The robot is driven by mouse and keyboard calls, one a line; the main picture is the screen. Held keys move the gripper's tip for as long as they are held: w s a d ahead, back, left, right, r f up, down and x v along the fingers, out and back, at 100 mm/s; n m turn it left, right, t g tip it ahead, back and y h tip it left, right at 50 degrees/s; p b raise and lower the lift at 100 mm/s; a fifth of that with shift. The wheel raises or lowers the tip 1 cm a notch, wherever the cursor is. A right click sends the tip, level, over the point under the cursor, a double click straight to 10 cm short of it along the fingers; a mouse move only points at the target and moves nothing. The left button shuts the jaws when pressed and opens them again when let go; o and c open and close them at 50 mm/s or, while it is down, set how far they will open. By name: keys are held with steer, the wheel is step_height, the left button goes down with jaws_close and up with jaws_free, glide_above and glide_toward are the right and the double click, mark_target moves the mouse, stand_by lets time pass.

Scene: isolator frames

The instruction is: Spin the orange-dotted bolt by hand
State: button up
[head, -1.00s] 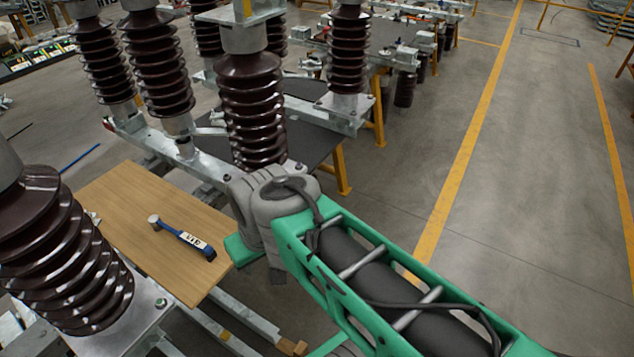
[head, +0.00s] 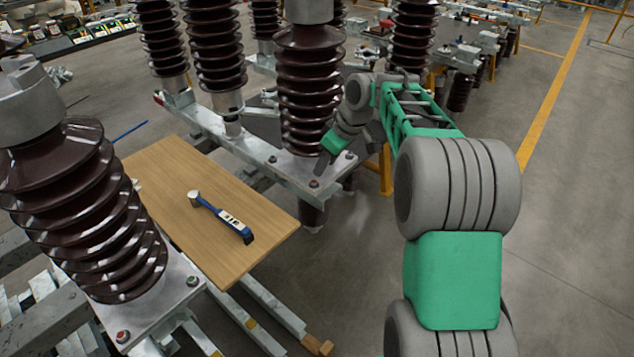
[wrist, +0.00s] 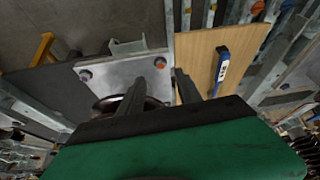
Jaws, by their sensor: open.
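A metal plate (wrist: 125,72) under a brown ribbed insulator (head: 309,100) carries bolts at its end. In the wrist view one bolt (wrist: 161,62) near the plate's corner looks orange, and another bolt (wrist: 86,75) looks purplish. A bolt (head: 313,184) also shows on that plate end in the head view, too small to read its dot surely. My gripper (wrist: 157,76) is open and empty, fingers pointing toward the plate end, with the orange-looking bolt just beyond the fingertips. In the head view my gripper (head: 321,166) is above the plate's near end; contact with the bolt is not visible.
Another insulator (head: 85,215) stands at the near left on a bolted plate (head: 165,300). More insulators stand behind. The floor (head: 570,220) at the right is clear.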

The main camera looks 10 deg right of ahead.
mark_target(314, 182)
steer(key=x, duration=0.7)
steer(key=shift+a, duration=0.1)
steer(key=shift+c, duration=0.4)
jaws_close()
